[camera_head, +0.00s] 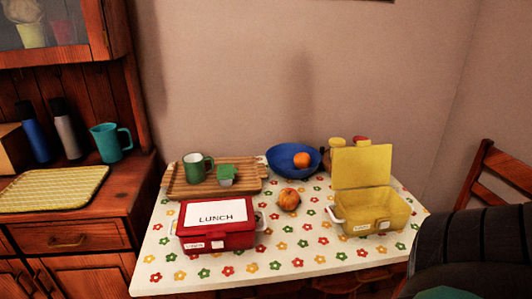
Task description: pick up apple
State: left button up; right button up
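The apple (289,199), yellow-orange and red, sits on the flower-patterned tabletop (285,250), between the red lunch box and the open yellow box. It stands clear of both, in front of the blue bowl. Neither of my grippers shows in the head view, so I cannot see whether they are open or shut.
A red lunch box (217,238) and an open yellow box (370,213) flank the apple. Behind are a blue bowl (282,166) with an orange (302,160) and a wooden board (188,190) holding a green mug (196,168) and small green-lidded container (227,175). The front tabletop is clear.

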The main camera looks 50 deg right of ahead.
aim_at(288, 200)
jog(key=z, duration=1.7)
